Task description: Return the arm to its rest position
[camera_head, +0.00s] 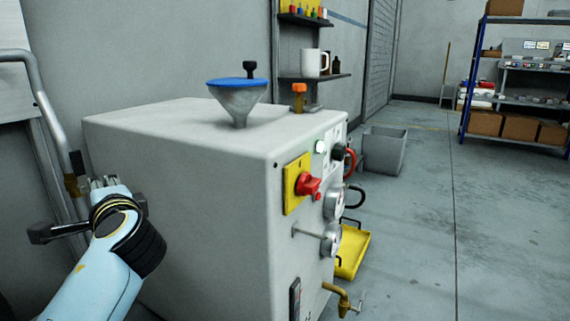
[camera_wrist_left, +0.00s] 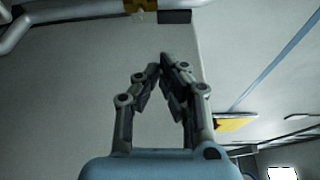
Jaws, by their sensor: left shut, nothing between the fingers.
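My left arm (camera_head: 112,255) is light blue and comes in from the lower left in the head view. My left gripper (camera_head: 104,182) is at its far end, to the left of the large grey machine cabinet (camera_head: 170,150) and partly hidden behind the wrist. In the left wrist view the left gripper (camera_wrist_left: 162,66) shows both grey fingers with their tips together and nothing between them. A plain grey surface lies beyond the fingers there. My right gripper is in neither view.
The cabinet carries a blue-rimmed funnel (camera_head: 237,98) on top and a red knob (camera_head: 308,186) on its front. A grey pipe rail (camera_head: 45,130) is close by the left gripper. A grey bin (camera_head: 384,152) and yellow tray (camera_head: 352,250) are beyond. The floor at right is clear.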

